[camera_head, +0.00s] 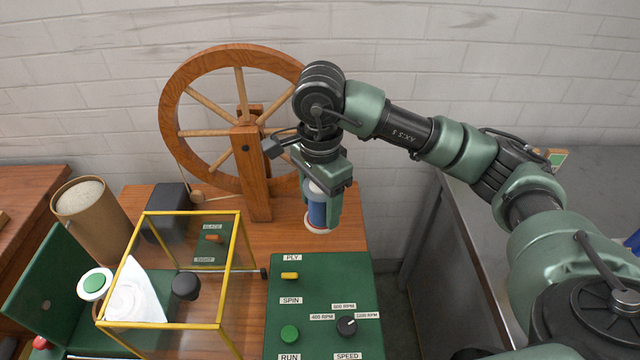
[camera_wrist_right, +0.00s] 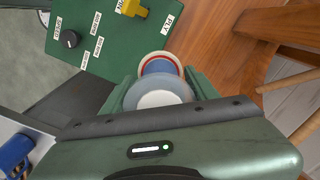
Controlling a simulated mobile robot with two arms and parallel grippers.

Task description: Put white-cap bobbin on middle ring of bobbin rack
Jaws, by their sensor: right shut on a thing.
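The bobbin (camera_head: 317,212) hangs upright in my right gripper (camera_head: 325,200), wound in blue with a red band and a pale flange at its lower end. The right wrist view looks down on its whitish round cap (camera_wrist_right: 159,99), between the two green fingers, which are shut on it. The bobbin is in the air in front of the spinning wheel's post, above and behind the green control panel. I cannot make out a bobbin rack or its rings in either view. My left gripper is not in view.
The wooden spinning wheel (camera_head: 239,118) stands behind. The green control panel (camera_head: 300,325) with knobs is below. A yellow-framed clear guard (camera_head: 240,237) and a brown canister (camera_head: 92,222) are at left. A grey table (camera_head: 598,182) lies right, across a gap, with a partly seen blue item (camera_wrist_right: 15,153).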

